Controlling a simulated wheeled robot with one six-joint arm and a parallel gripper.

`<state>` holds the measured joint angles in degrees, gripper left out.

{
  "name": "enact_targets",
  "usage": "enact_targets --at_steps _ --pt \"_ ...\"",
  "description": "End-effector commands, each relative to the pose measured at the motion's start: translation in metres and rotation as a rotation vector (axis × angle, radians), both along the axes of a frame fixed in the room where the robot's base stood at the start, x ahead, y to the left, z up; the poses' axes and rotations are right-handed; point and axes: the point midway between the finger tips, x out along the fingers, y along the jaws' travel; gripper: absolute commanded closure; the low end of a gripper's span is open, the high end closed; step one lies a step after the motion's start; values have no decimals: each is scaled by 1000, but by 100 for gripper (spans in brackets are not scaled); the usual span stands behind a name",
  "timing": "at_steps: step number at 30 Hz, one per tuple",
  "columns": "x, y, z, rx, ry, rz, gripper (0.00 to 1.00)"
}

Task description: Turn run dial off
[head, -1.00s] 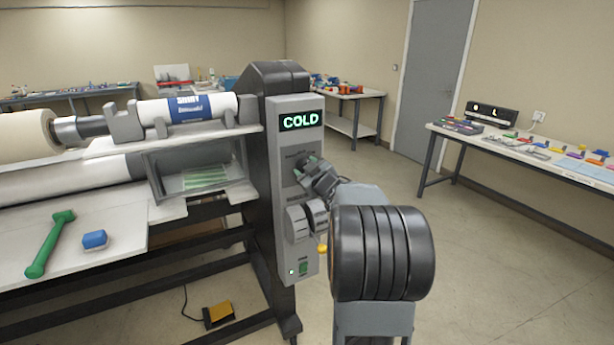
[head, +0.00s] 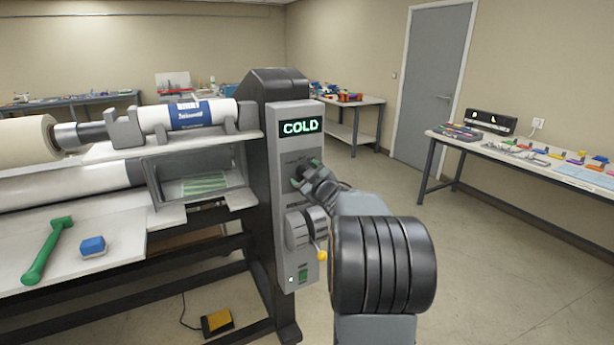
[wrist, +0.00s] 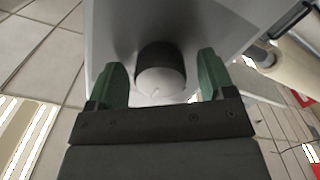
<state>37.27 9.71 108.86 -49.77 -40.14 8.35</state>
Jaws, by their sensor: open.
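The laminator's grey control panel (head: 297,240) has a display (head: 300,127) reading COLD in green. In the wrist view a round dark dial with a pale face (wrist: 161,78) stands out from the panel. My gripper (wrist: 160,80) is open, with one green finger on each side of the dial and visible gaps between. In the head view my gripper (head: 299,178) is at the upper part of the panel, below the display, and it mostly hides the dial there. I cannot read any dial marking.
Below my gripper the panel carries a grey round part, a yellow-knobbed lever (head: 321,255) and a green switch (head: 303,275). A green-handled tool (head: 47,250) and a blue block (head: 93,246) lie on the laminator's bed. A yellow foot pedal (head: 217,321) is on the floor.

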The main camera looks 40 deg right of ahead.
Motion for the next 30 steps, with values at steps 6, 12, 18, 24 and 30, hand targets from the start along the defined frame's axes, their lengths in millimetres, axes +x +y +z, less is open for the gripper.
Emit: enact_targets --at_steps 6,12,18,24,30 --pt "-1 0 0 0 0 0 24" --pt "-21 2 0 0 -2 -2 24" --pt "-63 8 0 -1 -1 -4 24" --pt "-100 13 1 -2 -2 -3 24" --pt "-126 16 1 -1 -2 -2 24"
